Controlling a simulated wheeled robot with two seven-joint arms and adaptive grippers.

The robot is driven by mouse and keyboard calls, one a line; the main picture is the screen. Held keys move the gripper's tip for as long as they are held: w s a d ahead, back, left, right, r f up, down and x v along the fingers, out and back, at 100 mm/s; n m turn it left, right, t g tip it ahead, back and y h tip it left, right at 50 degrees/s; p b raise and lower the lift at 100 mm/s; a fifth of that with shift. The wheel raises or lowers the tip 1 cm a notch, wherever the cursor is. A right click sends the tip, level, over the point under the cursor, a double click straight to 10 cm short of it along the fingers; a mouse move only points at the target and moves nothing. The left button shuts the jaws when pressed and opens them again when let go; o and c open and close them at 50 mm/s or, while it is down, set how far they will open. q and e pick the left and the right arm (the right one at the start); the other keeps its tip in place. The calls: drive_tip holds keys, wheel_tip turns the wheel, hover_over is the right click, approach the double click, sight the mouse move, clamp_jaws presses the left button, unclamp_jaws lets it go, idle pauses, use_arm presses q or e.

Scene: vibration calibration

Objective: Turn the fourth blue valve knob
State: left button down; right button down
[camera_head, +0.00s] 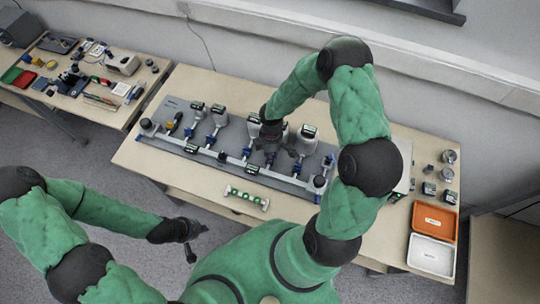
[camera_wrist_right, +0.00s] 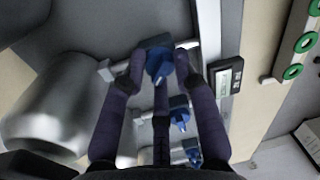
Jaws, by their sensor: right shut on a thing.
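The blue valve knob (camera_wrist_right: 160,62) sits between the fingertips of my right gripper (camera_wrist_right: 158,60) in the right wrist view, and the fingers are shut on it. In the head view my right gripper (camera_head: 272,152) reaches down over the middle-right of the pipe rig and hides the knob it holds. Two more blue valves, a nearer one (camera_wrist_right: 180,115) and a further one (camera_wrist_right: 194,150), show along the pipe in the wrist view. My left gripper (camera_head: 190,240) hangs over the floor in front of the table, empty, with its fingers apart.
The grey rig board (camera_head: 170,145) carries a white pipe, several metal vessels and black digital gauges (camera_wrist_right: 226,78). A green-ringed holder (camera_head: 246,198) lies in front. Orange (camera_head: 434,222) and white (camera_head: 432,255) trays stand at the right. A second table with tools stands at the left.

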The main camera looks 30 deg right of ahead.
drive_tip(key=m+b, duration=0.1)
drive_tip(key=m, duration=0.1)
drive_tip(key=m+b, duration=0.2)
drive_tip(key=m, duration=0.1)
drive_tip(key=shift+s+d+f+m, duration=0.1)
drive_tip(key=shift+d+m, duration=0.1)
drive_tip(key=shift+m, duration=0.1)
drive_tip(key=shift+s+a+m+t+y+b, duration=0.1)
drive_tip(key=shift+m+t+y+b, duration=0.1)
drive_tip(key=shift+m+b, duration=0.6)
drive_tip(key=shift+s+m+t+y+b, duration=0.1)
drive_tip(key=shift+m+t+b, duration=0.15)
drive_tip(key=shift+m, duration=1.05)
drive_tip(key=c, duration=1)
unclamp_jaws()
drive_tip(key=shift+o, duration=0.2)
drive_tip(key=shift+r, duration=0.2)
drive_tip(key=shift+w+r, duration=0.1)
drive_tip(key=shift+r, duration=0.25)
wheel_tip(320, 180, up, 11)
drive_tip(key=d, duration=0.1)
